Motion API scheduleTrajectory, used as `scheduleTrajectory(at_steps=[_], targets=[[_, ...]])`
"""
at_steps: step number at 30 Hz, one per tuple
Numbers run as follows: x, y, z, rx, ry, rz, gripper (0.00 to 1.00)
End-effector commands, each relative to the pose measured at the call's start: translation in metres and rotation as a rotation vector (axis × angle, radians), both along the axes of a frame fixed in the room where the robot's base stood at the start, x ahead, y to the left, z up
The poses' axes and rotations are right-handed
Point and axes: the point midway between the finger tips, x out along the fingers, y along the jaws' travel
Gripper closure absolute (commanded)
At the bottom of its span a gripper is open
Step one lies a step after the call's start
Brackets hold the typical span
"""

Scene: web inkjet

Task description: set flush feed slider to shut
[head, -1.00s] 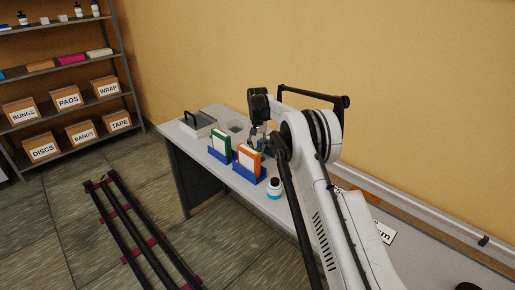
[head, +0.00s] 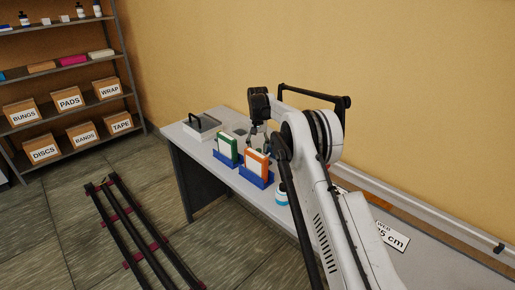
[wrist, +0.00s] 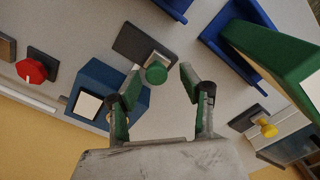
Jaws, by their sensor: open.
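In the wrist view a green knob (wrist: 156,70) stands on a dark plate (wrist: 138,44). A red knob (wrist: 32,71) on another dark plate is at the left, and a yellow knob (wrist: 268,130) on a dark plate is at the right. No label shows which of these is the flush feed slider. My gripper (wrist: 158,80) is open and empty, with the green knob between its fingertips in the picture; I cannot tell whether they touch. In the head view my gripper (head: 257,137) is over the bench, behind the orange and green folders, and the knobs are hidden.
A blue block (wrist: 108,82) with a pale face is close beside the left finger. Blue holders carry a green folder (head: 228,148) and an orange folder (head: 257,162) on the bench (head: 200,152). A grey tray with a dark handle (head: 203,123) and a bottle (head: 282,193) are also there.

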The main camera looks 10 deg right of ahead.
Motion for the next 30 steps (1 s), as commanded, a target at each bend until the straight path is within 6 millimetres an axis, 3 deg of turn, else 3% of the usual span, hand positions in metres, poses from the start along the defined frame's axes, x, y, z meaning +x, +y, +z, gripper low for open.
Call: scheduleTrajectory(at_steps=[5,18,24,30], targets=[[0.000,0.000,0.020,0.000,0.000,0.000,0.59],[0.000,0.000,0.100,0.000,-0.001,0.001,0.59],[0.000,0.001,0.117,0.001,-0.001,0.001,0.59],[0.000,0.001,0.119,0.001,-0.001,0.001,0.59]])
